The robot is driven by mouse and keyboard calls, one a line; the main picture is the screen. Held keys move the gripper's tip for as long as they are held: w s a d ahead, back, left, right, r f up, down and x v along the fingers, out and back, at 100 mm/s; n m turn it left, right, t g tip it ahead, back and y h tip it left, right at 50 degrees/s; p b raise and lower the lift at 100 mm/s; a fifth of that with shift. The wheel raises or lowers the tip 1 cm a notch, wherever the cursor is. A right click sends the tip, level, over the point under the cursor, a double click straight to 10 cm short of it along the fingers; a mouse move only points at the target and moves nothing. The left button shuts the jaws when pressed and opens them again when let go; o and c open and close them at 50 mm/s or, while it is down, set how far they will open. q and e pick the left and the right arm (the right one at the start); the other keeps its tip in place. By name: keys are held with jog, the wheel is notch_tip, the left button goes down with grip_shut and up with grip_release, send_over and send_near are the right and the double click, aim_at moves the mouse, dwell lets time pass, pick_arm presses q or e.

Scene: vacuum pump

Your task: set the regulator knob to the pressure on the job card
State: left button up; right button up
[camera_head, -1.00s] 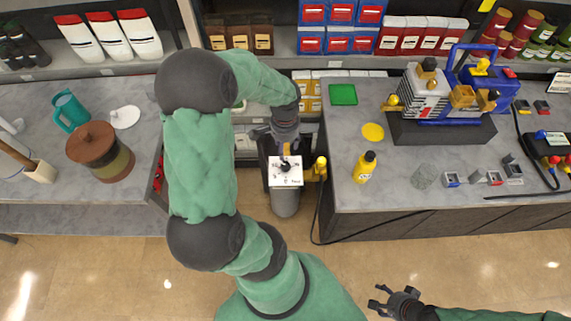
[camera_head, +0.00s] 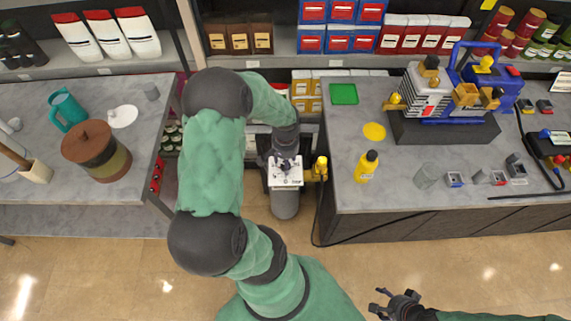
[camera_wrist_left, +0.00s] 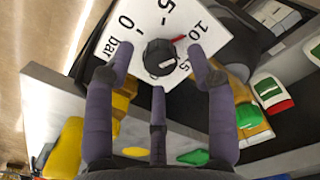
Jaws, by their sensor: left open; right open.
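The white dial plate (camera_head: 285,179) sits atop a grey cylinder in the gap between the counters. In the left wrist view, the round black knob (camera_wrist_left: 159,57) stands on the plate (camera_wrist_left: 115,35), marked 0 bar, 5, 10 and 15. Its red pointer aims toward the 10. My left gripper (camera_wrist_left: 160,76) is open, its fingers spread either side of the knob with a small gap; contact cannot be told. In the head view the left gripper (camera_head: 285,163) covers most of the knob. My right gripper (camera_head: 381,303) is open and empty at the bottom. No job card is clearly readable.
A yellow fitting (camera_head: 320,168) sticks out right of the plate, close to the right counter (camera_head: 400,190). That counter holds a blue-and-silver pump (camera_head: 440,95), a yellow bottle (camera_head: 366,166) and small blocks. The left counter (camera_head: 95,190) carries a lidded pot (camera_head: 97,152).

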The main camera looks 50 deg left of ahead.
pick_arm(q)
jog(key=shift+f, duration=0.9)
grip_shut()
jog(key=shift+m, duration=0.5)
grip_release()
jog(key=shift+r, duration=0.15)
notch_tip(320, 180, up, 12)
dwell(0.5)
